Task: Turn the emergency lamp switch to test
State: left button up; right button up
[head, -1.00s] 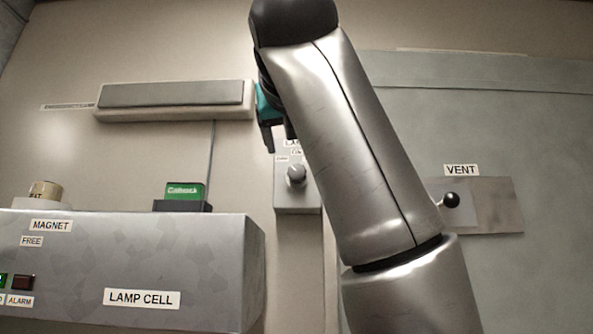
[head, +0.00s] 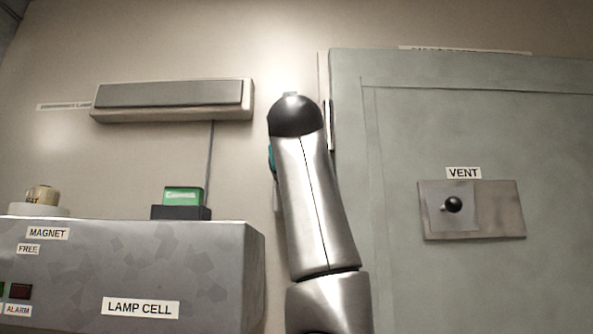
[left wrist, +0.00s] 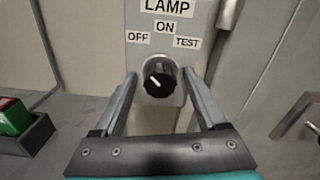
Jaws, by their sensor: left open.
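The emergency lamp switch is a round black knob (left wrist: 159,80) with a white mark on a pale plate (left wrist: 188,18) labelled LAMP, OFF, ON and TEST in the left wrist view. The mark slants; I cannot tell for sure which label it points to. My left gripper (left wrist: 159,73) is open, its fingers on either side of the knob. I cannot tell whether they touch it. In the head view my arm hides the switch and most of the gripper. The long emergency lamp (head: 172,95) is on the wall, its front grey. My right gripper is not in view.
A grey LAMP CELL box (head: 130,265) stands at the lower left, with a green block in a dark holder (head: 182,212) on it. A grey door (head: 470,120) with a VENT knob (head: 453,204) is on the right.

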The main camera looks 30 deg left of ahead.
pick_arm(q)
jog(key=shift+w+a, duration=0.1)
jog(key=shift+w, duration=0.05)
grip_shut()
dwell(0.6)
